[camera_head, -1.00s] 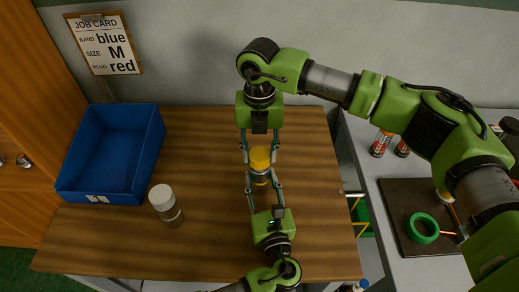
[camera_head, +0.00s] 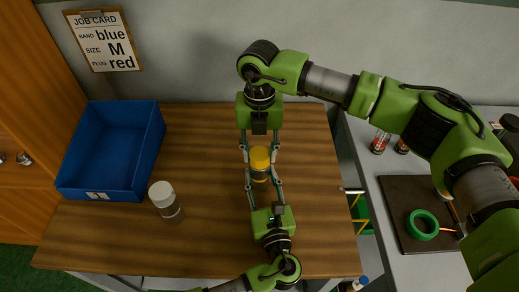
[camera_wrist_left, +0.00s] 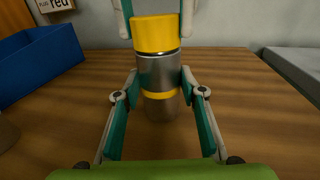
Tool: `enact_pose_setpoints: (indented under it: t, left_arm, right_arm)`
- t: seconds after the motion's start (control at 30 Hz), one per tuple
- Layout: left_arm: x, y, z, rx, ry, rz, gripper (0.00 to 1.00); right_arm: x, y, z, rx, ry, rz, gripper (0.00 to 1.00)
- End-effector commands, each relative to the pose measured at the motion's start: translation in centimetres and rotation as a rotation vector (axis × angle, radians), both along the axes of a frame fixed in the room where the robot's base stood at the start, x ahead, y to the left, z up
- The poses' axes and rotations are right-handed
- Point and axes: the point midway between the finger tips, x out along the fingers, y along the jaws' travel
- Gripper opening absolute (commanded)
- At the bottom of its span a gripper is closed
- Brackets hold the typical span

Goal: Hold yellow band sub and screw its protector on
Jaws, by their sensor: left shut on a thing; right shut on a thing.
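The yellow band sub (camera_wrist_left: 158,76) stands upright on the wooden table, a silver cylinder with a yellow band low on its body. The yellow protector (camera_wrist_left: 156,33) sits on its top end, with no gap visible between them. They also show in the head view as the protector (camera_head: 259,155) and the sub (camera_head: 260,178). My left gripper (camera_wrist_left: 160,88) is shut on the sub's body from the near side. My right gripper (camera_head: 259,150) is shut on the protector from the far side. How far the threads are engaged is hidden.
A job card (camera_head: 104,40) hangs on the wall. At right, a grey bench holds a dark mat with a green ring (camera_head: 423,225) and several small containers.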

Motion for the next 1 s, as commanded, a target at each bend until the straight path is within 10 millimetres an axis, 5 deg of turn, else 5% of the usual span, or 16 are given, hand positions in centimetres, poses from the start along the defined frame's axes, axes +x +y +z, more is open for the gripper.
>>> enact_pose_setpoints:
  t: [0.17, 1.0]
  left_arm:
    - [-0.03, -0.01, -0.08, 0.001, 0.002, 0.0, 0.0]
    - [-0.04, -0.02, -0.12, 0.002, 0.002, -0.001, 0.0]
  right_arm:
    - [0.0, 0.05, 0.04, 0.001, 0.0, -0.187, 0.21]
    - [-0.08, 0.92, -0.03, 0.01, 0.007, -1.737, 0.21]
